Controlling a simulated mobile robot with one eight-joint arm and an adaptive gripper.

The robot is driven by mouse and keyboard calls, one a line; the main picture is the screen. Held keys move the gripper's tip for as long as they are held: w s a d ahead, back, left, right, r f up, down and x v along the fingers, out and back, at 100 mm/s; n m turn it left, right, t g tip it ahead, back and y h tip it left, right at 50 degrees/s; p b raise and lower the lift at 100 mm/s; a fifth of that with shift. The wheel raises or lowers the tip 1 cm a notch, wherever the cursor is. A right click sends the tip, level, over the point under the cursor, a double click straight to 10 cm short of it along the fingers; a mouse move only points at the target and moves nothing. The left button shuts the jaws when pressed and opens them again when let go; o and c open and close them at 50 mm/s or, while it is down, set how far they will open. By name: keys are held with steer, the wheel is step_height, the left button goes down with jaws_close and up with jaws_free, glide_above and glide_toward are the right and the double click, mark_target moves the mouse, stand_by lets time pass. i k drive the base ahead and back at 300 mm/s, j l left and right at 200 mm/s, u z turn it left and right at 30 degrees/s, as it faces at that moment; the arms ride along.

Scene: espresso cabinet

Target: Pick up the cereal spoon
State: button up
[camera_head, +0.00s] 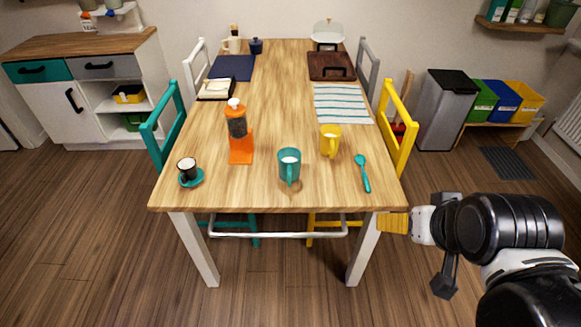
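A teal spoon (363,175) lies on the wooden table (270,195) near its front right corner. Its bowl points away from me and its handle toward the front edge. It is the only spoon I can make out. My gripper (437,262) is at the right, off the table's front right corner and apart from the spoon. One dark finger shows hanging down; the rest is hidden or too small to tell, so its opening is unclear. I see nothing held in it.
A teal mug (289,168) and a yellow mug (330,140) stand left of the spoon. An orange bottle-like item (240,145) and a small cup on a teal saucer (191,183) are farther left. A yellow chair (396,125) stands at the table's right side.

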mark_target(361, 159)
steer(key=i+l+u, duration=0.15)
steer(key=l, duration=0.25)
steer(key=i+l+u, duration=0.2)
steer(key=l, duration=0.2)
steer(key=i+l+u, duration=0.15)
steer(key=l, duration=0.3)
steer(key=l+u, duration=0.15)
steer(key=l, duration=0.25)
steer(key=i+l+u, duration=0.2)
steer(key=l, duration=0.3)
steer(key=k+j, duration=0.05)
